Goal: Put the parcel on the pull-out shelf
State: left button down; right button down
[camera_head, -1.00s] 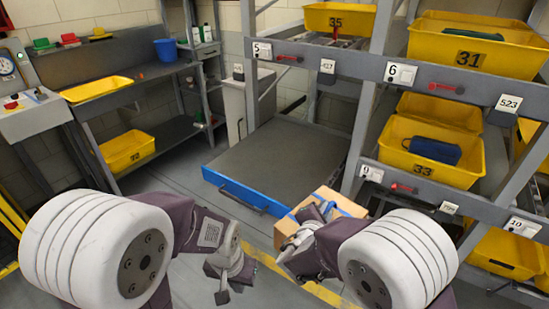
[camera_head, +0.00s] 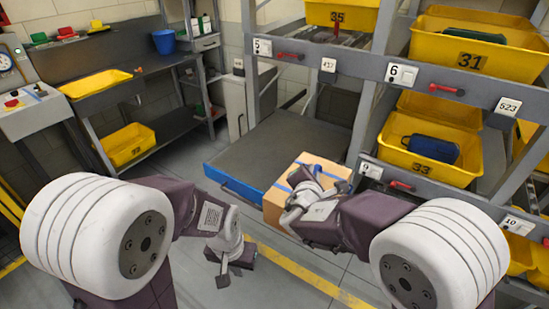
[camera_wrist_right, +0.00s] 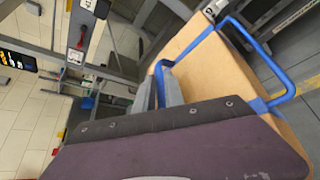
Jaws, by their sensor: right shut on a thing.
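The parcel (camera_head: 277,213) is a brown box with blue straps and a blue handle. My right gripper (camera_head: 303,182) is shut on it and holds it in front of the pull-out shelf's right front part. In the right wrist view the parcel (camera_wrist_right: 210,75) fills the right side, with the blue handle (camera_wrist_right: 275,58) at its edge. The pull-out shelf (camera_head: 270,150) is a dark grey deck with a blue front edge; its bare top shows, and the parcel hides its right front corner. My left gripper (camera_head: 228,270) hangs empty over the floor at lower centre, its fingers apart.
A rack with yellow crates (camera_head: 447,158) stands right of the shelf, its post (camera_head: 362,110) close to the parcel. A workbench (camera_head: 120,85) with a yellow tray stands at the left. The floor before the shelf is clear.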

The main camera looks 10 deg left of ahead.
aim_at(276, 160)
jog(key=i+j, duration=0.55)
jog(key=i, duration=0.2)
jog(key=i+j, duration=0.5)
jog(key=j, duration=0.15)
jog(key=z, duration=0.05)
